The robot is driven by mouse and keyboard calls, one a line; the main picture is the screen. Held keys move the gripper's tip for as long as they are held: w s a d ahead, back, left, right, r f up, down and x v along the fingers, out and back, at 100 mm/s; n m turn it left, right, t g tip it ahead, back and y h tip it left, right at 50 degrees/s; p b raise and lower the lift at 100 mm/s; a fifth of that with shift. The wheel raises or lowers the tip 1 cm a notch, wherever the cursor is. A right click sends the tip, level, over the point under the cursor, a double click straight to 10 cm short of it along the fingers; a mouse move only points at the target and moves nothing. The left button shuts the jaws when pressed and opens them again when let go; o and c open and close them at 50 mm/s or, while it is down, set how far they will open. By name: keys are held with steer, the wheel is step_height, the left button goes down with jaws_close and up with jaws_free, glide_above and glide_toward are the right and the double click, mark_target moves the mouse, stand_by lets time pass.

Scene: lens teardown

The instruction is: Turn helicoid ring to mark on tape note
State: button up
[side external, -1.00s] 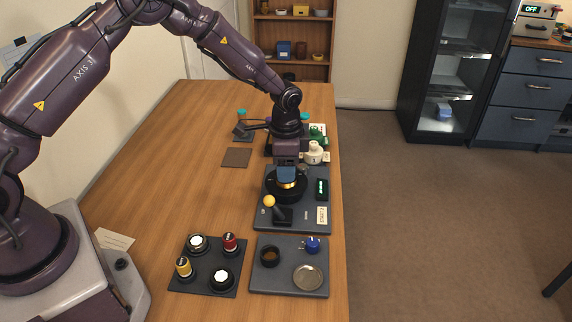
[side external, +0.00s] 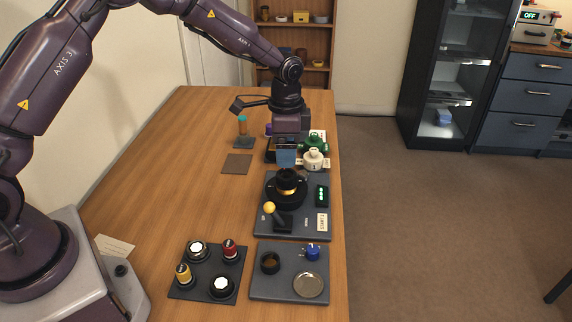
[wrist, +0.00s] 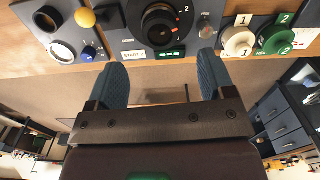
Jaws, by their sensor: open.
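The helicoid ring (side external: 287,198) is the black ring of a lens unit with a gold band, upright on a dark grey board (side external: 262,226). In the wrist view the ring (wrist: 166,24) shows at top centre, with red and white marks around it. A pale tape note (side external: 322,222) lies on the board's right; in the wrist view this note (wrist: 133,54) seems to read "START 2". My gripper (side external: 286,160) is above the lens unit, apart from it. Its blue fingers (wrist: 161,65) are spread and empty.
A yellow-ball lever (side external: 269,208) stands in front of the ring, and a green-lit display (side external: 322,195) to its right. White (side external: 313,160) and green (side external: 316,144) numbered knobs stand behind. Trays of parts (side external: 208,271) lie in front. The table's left side is largely clear.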

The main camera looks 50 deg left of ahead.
mark_target(286, 174)
step_height(286, 174, up, 6)
stand_by(0.5)
steer(key=s+r+n+t, duration=0.2)
steer(key=s+r, duration=0.3)
steer(key=s, duration=0.4)
steer(key=s+r+n+t, duration=0.1)
steer(key=s+r+n, duration=0.2)
steer(key=s, duration=0.6)
steer(key=s+r+n+t, duration=0.2)
steer(key=s+r+n, duration=0.1)
steer(key=s+r, duration=0.4)
steer(key=s, duration=0.3)
steer(key=shift+d+t, duration=0.2)
steer(key=shift+t, duration=0.1)
